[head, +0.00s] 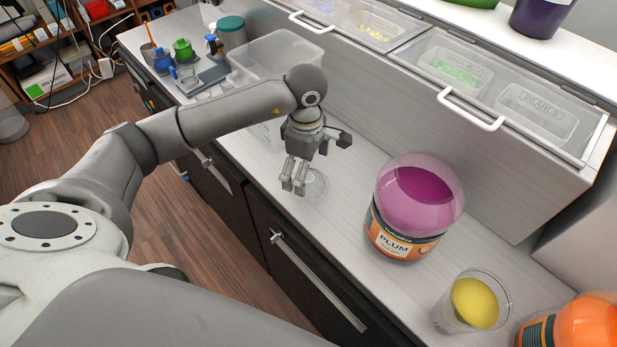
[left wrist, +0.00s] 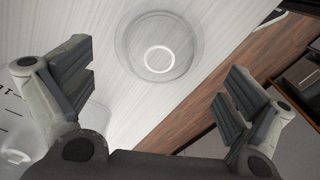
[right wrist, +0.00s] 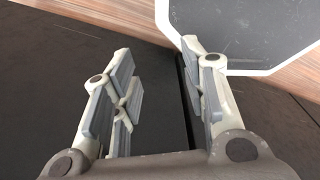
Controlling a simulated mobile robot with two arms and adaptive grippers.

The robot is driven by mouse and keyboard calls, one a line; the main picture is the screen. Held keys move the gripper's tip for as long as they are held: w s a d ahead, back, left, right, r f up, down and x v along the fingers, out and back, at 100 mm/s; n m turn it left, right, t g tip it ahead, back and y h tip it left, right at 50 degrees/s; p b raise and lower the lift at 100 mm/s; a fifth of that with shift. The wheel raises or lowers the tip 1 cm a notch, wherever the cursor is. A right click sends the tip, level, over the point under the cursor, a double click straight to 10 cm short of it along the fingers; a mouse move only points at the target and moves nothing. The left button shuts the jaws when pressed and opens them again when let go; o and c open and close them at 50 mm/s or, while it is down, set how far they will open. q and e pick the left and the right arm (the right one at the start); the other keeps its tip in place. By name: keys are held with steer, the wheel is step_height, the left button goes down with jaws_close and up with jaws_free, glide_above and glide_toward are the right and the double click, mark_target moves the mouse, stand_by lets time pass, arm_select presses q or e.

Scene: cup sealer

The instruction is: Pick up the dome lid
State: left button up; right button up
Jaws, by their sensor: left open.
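The clear dome lid (head: 317,184) lies on the counter, partly hidden behind my left gripper in the head view. In the left wrist view the lid (left wrist: 136,45) is a see-through round shape with a pale ring at its centre. My left gripper (head: 293,188) points down, open and empty, above the counter beside the lid. In the left wrist view its fingers (left wrist: 157,88) are wide apart, with the lid ahead of the gap. My right gripper (right wrist: 160,78) is open and empty, seen only in the right wrist view, away from the lid.
A plum jar (head: 405,240) with a purple dome top stands right of the lid. A clear cup (head: 444,318) with a yellow ball is nearer. A clear bin (head: 275,52) stands at the back. The topping case (head: 440,120) walls the counter's far side.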

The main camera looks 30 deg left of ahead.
arm_select(q)
steer(key=f+p, duration=0.1)
steer(key=f, duration=0.2)
steer(key=shift+a+p, duration=0.2)
steer(key=shift+p, duration=0.15)
steer(key=shift+f, duration=0.5)
steer(key=c, duration=0.4)
steer(key=shift+c, duration=1.1)
arm_select(e)
steer(key=shift+w+d+r, duration=0.1)
steer(key=shift+w+r, duration=0.3)
steer(key=shift+r, duration=0.25)
steer(key=shift+w+r, duration=0.4)
steer(key=shift+r, duration=0.2)
